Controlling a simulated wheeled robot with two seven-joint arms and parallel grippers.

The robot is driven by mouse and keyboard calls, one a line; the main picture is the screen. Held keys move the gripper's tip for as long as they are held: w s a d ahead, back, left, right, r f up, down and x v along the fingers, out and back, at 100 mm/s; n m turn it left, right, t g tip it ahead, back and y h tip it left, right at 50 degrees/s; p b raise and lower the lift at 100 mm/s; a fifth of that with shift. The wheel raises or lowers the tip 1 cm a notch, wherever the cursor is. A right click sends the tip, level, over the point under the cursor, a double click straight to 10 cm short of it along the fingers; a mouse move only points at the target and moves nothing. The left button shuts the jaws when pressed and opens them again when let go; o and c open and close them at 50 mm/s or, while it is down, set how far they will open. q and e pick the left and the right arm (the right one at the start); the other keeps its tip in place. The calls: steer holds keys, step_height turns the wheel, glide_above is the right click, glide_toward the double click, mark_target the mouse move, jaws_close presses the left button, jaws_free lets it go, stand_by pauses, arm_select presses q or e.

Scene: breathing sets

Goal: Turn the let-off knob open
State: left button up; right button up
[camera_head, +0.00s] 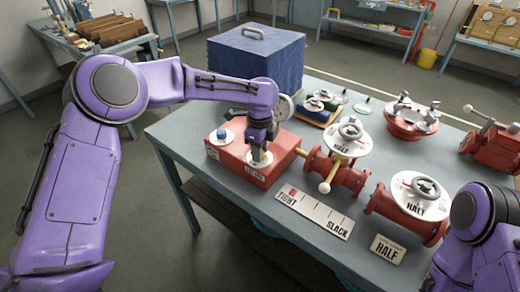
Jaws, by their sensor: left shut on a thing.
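A red box (228,168) stands at the front left of the workbench. It has two round white dials on top. The left dial (227,140) carries a blue knob (221,133). My left gripper (260,151) points straight down over the right dial (266,161) and is shut on the knob there, which it mostly hides. A small label (255,171) on the box's edge below that dial is too small to read surely. How far the knob is turned cannot be seen. My right arm shows at the lower right, its gripper out of view.
A gauge (284,108) and blue covered box (257,62) stand behind.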

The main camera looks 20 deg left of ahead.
arm_select(q)
steer(key=shift+n, duration=0.3)
steer(key=n, duration=0.3)
steer(key=shift+f+n, duration=0.1)
steer(key=shift+n, duration=0.3)
steer(key=n, duration=0.4)
steer(key=shift+n, duration=0.3)
steer(key=n, duration=0.8)
steer(key=shift+a, duration=0.1)
steer(key=shift+f+n, duration=0.1)
steer(key=shift+n, duration=0.3)
steer(key=o, duration=1)
steer(key=shift+o, duration=0.2)
steer(key=shift+w, duration=0.15)
